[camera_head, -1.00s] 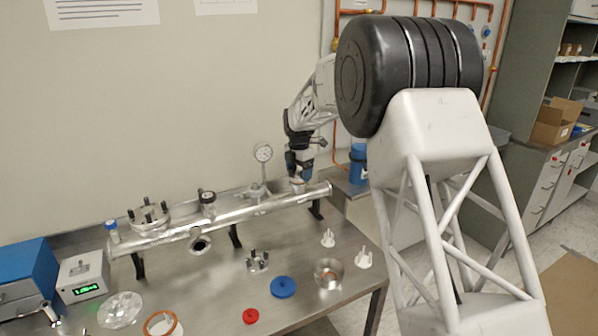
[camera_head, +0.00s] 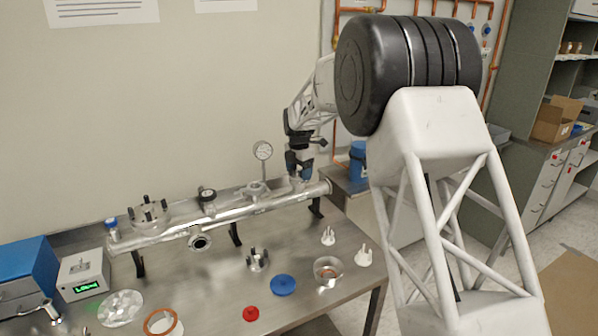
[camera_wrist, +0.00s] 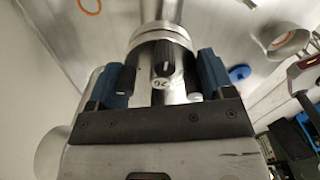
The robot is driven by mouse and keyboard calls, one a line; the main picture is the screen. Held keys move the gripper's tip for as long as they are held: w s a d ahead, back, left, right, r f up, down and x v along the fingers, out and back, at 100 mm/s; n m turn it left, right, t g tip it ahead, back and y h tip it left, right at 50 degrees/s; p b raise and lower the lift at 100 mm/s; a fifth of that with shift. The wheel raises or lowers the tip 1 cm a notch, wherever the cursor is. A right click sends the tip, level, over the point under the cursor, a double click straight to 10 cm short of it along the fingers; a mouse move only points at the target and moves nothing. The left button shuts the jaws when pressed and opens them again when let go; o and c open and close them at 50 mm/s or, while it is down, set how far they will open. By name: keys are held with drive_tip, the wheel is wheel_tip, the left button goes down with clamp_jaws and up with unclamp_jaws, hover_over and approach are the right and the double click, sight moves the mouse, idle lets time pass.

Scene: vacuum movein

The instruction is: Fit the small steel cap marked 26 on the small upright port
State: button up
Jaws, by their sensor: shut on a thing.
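My gripper (camera_head: 300,172) is low over the right end of a long horizontal steel pipe (camera_head: 265,204) on the bench. In the wrist view my gripper (camera_wrist: 165,70) has its two blue-padded fingers closed on the steel cap (camera_wrist: 165,87), one on each side. The cap bears the mark 26 and has a dark upright piece at its near side. A round steel rim shows just beyond it, in line with the pipe. The small port under the cap is hidden, so I cannot tell whether the cap touches it or is seated. In the head view the fingers hide the cap.
On the bench lie a blue disc (camera_head: 283,285), a red disc (camera_head: 251,313), a steel cup (camera_head: 327,271) and white pronged parts (camera_head: 364,255). The bench's right edge is close by.

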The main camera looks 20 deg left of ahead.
drive_tip(key=o, duration=1)
drive_tip(key=shift+o, duration=0.2)
drive_tip(key=shift+r, duration=0.1)
drive_tip(key=shift+r, duration=3.85)
